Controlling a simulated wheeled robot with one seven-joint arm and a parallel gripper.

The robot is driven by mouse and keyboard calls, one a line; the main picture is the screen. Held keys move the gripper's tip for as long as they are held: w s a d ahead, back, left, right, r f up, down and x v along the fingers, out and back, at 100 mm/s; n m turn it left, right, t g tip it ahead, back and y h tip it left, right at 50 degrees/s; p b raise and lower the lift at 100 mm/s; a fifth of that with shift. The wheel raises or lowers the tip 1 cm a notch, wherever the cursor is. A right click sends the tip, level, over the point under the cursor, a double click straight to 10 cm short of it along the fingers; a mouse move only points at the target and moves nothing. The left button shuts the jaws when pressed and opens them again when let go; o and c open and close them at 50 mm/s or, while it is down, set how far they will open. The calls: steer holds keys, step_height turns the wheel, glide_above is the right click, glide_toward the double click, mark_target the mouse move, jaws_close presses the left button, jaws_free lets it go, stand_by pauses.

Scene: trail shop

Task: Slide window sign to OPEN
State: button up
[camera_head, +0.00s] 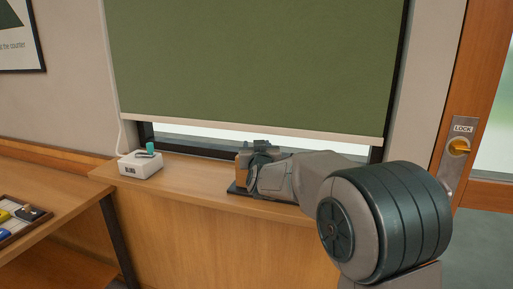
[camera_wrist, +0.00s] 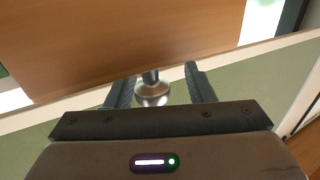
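A brown wooden panel (camera_wrist: 130,45), apparently the window sign, fills the upper part of the wrist view. No lettering shows on it. In the head view only a small wooden piece of it (camera_head: 243,159) shows behind my gripper (camera_head: 262,152), above a dark base (camera_head: 238,189) on the sill. A round metal knob (camera_wrist: 152,92) sits between the two fingers of my gripper (camera_wrist: 161,74) in the wrist view. The fingers are apart, with a clear gap on the knob's right side. The knob is close to the left finger; I cannot tell if they touch.
A green blind (camera_head: 250,60) covers most of the window, leaving a bright gap below. A white box marked BLIND (camera_head: 140,166) with a teal lever stands on the sill (camera_head: 190,181) to the left. A door with a LOCK plate (camera_head: 460,145) is at right.

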steer(key=s+d+b, duration=0.1)
steer(key=s, duration=1.2)
steer(key=shift+s+d, duration=0.25)
steer(key=shift+s, duration=0.1)
steer(key=shift+d, duration=0.1)
steer(key=s+d+f+g+p, duration=0.2)
steer(key=s+d+g, duration=0.3)
steer(key=s, duration=0.4)
steer(key=s+d+f+m+g+h+p, duration=0.1)
steer(key=s+d+f+g+p, duration=0.2)
steer(key=s, duration=0.6)
steer(key=s+d+f+g+h+p, duration=0.1)
steer(key=s+d+f+g+p, duration=0.2)
steer(key=s, duration=0.7)
steer(key=d+g+p, duration=0.2)
steer(key=d+g, duration=0.2)
steer(key=shift+d+m, duration=0.3)
